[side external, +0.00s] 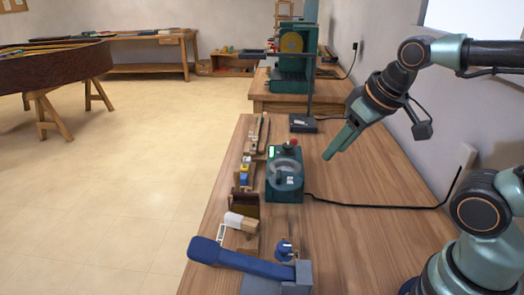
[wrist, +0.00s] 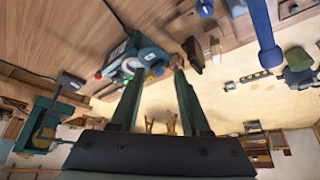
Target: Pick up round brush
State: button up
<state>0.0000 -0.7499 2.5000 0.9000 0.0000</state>
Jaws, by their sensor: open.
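My gripper (side external: 336,150) is in the air above the right part of the workbench, its green fingers pointing down and left. In the wrist view its fingers (wrist: 158,74) are apart with nothing between them. I cannot name the round brush with certainty. A short white and tan piece (side external: 241,222) lies near the bench's left edge and may be it. It seems to show small in the wrist view (wrist: 215,47), well away from my fingers, and its details are too small to tell.
A dark green box with a red knob (side external: 285,175) stands mid-bench, with a black cable running right. A blue lever (side external: 240,257) on a grey base is at the front. Small blocks line the left edge.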

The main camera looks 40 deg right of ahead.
jog(key=shift+o, duration=1.1)
